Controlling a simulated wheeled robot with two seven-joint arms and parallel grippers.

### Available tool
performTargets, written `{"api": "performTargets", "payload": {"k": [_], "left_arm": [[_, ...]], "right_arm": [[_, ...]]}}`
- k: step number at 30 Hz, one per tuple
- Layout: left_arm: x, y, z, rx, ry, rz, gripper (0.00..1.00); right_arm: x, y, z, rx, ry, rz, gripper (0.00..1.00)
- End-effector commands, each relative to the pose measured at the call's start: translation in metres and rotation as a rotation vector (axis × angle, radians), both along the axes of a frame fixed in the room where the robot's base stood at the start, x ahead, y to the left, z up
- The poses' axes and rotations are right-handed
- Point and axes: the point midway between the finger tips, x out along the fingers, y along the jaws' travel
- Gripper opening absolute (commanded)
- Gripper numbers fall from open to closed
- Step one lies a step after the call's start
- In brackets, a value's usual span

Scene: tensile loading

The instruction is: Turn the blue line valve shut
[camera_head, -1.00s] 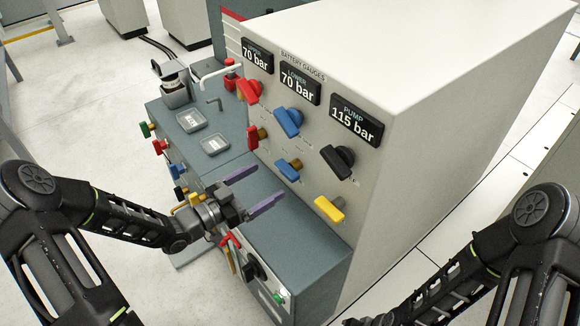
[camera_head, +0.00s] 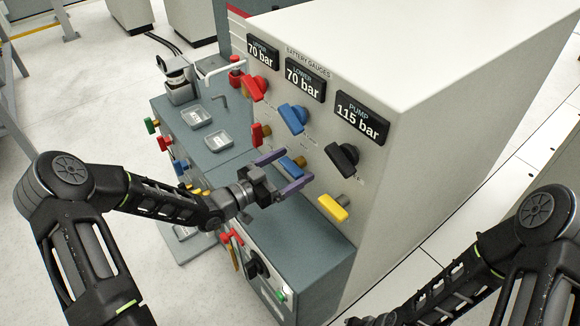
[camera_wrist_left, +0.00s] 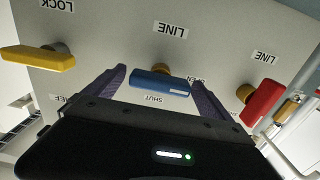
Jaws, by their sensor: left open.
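The blue line valve is the lower blue handle (camera_head: 291,167) on the pale panel, below the upper blue handle. In the left wrist view this handle (camera_wrist_left: 160,82) lies roughly crosswise under a LINE label, with a SHUT label below it and a partly hidden OPEN label by its right end. My left gripper (camera_head: 297,166) is open, its two purple fingers pointing at the panel. The fingers stand on either side of the blue handle; I cannot tell whether they touch it. My right arm shows at the right, its gripper out of view.
A yellow handle (camera_head: 334,208), a black handle (camera_head: 342,157) and a red handle (camera_head: 257,135) surround the valve. The gauges above read 70, 70 and 115 bar. A grey bench (camera_head: 310,240) lies below the left gripper.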

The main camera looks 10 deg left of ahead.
Motion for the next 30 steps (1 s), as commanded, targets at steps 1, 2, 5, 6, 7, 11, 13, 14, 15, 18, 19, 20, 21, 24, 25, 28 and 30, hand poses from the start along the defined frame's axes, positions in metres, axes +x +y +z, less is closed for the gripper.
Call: {"api": "performTargets", "payload": {"k": [1, 2, 5, 6, 7, 11, 13, 14, 15, 18, 19, 20, 21, 24, 25, 28, 30], "left_arm": [[-0.0001, 0.0000, 0.0001, 0.000, 0.000, 0.000, 0.95], [-0.0001, 0.0000, 0.0001, 0.000, 0.000, 0.000, 0.95], [-0.0002, 0.0001, 0.0001, 0.000, 0.000, 0.000, 0.87], [-0.0003, 0.0001, 0.0001, 0.000, 0.000, 0.000, 0.84], [-0.0003, 0.0001, 0.0001, 0.000, 0.000, 0.000, 0.81], [-0.0004, 0.0000, 0.0001, 0.000, 0.000, 0.000, 0.71], [-0.0004, 0.0000, 0.0001, 0.000, 0.000, 0.000, 0.65], [-0.0004, 0.0002, 0.0001, 0.000, 0.000, 0.000, 0.63], [-0.0004, 0.0002, 0.0001, 0.000, 0.000, 0.000, 0.59], [-0.0004, 0.0002, 0.0001, 0.000, 0.000, 0.000, 0.51], [-0.0004, 0.0002, 0.0001, 0.000, 0.000, 0.000, 0.49], [-0.0004, 0.0002, 0.0001, 0.000, 0.000, 0.000, 0.46], [-0.0004, 0.0002, 0.0001, 0.000, 0.000, 0.000, 0.43], [-0.0004, 0.0002, 0.0001, 0.000, 0.000, 0.000, 0.35], [-0.0004, 0.0002, 0.0001, 0.000, 0.000, 0.000, 0.32], [-0.0004, 0.0002, 0.0000, 0.001, -0.001, 0.000, 0.32], [-0.0004, 0.0002, -0.0003, 0.004, -0.003, 0.000, 0.32]], "right_arm": [[0.0000, 0.0000, 0.0000, 0.000, 0.000, 0.000, 0.36], [0.0000, 0.0000, 0.0000, 0.000, 0.000, 0.000, 0.36], [0.0000, 0.0000, 0.0000, 0.000, 0.000, 0.000, 0.36], [0.0000, 0.0000, 0.0000, 0.000, 0.000, 0.000, 0.36], [0.0000, 0.0000, 0.0000, 0.000, 0.000, 0.000, 0.36], [0.0000, 0.0000, 0.0000, 0.000, 0.000, 0.000, 0.36], [0.0000, 0.0000, 0.0000, 0.000, 0.000, 0.000, 0.36], [0.0000, 0.0000, 0.0000, 0.000, 0.000, 0.000, 0.36], [0.0000, 0.0000, 0.0000, 0.000, 0.000, 0.000, 0.36], [0.0000, 0.0000, 0.0000, 0.000, 0.000, 0.000, 0.36], [0.0000, 0.0000, 0.0000, 0.000, 0.000, 0.000, 0.36], [0.0000, 0.0000, 0.0000, 0.000, 0.000, 0.000, 0.36], [0.0000, 0.0000, 0.0000, 0.000, 0.000, 0.000, 0.36], [0.0000, 0.0000, 0.0000, 0.000, 0.000, 0.000, 0.36], [0.0000, 0.0000, 0.0000, 0.000, 0.000, 0.000, 0.36], [0.0000, 0.0000, -0.0002, 0.000, 0.000, 0.000, 0.36], [0.0000, 0.0000, -0.0010, 0.000, 0.000, 0.000, 0.36]]}}
